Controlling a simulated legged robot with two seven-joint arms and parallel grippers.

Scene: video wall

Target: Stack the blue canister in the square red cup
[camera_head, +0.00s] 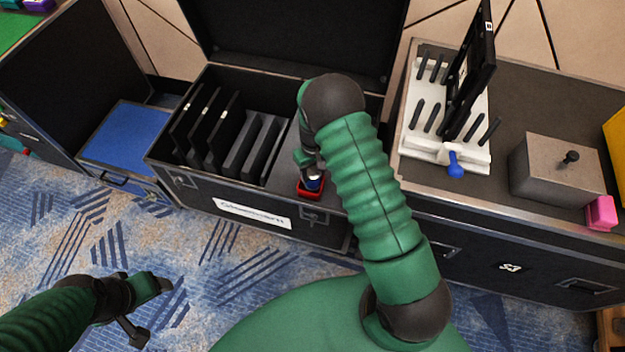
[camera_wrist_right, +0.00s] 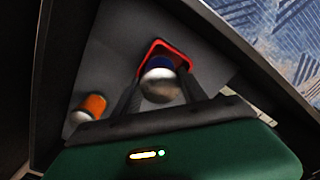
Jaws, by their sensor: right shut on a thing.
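The square red cup (camera_head: 310,192) stands at the front right of the open black case; its red rim also shows in the right wrist view (camera_wrist_right: 184,56). The blue canister (camera_head: 314,182), with a silver end, is at the cup's opening. In the right wrist view the canister (camera_wrist_right: 160,82) has its silver end towards me and its blue part against the red rim. I cannot tell how deep it sits. My right gripper (camera_head: 312,172) is shut on the canister, with a finger on each side (camera_wrist_right: 160,92). My left gripper (camera_head: 150,308) is open and empty over the carpet.
An orange canister (camera_wrist_right: 94,105) lies beside the cup inside the case in the right wrist view. Black dividers (camera_head: 215,130) fill the case's left part. The case's front wall is close to the cup. A counter with a white rack (camera_head: 410,142) and grey box (camera_head: 550,178) stands right.

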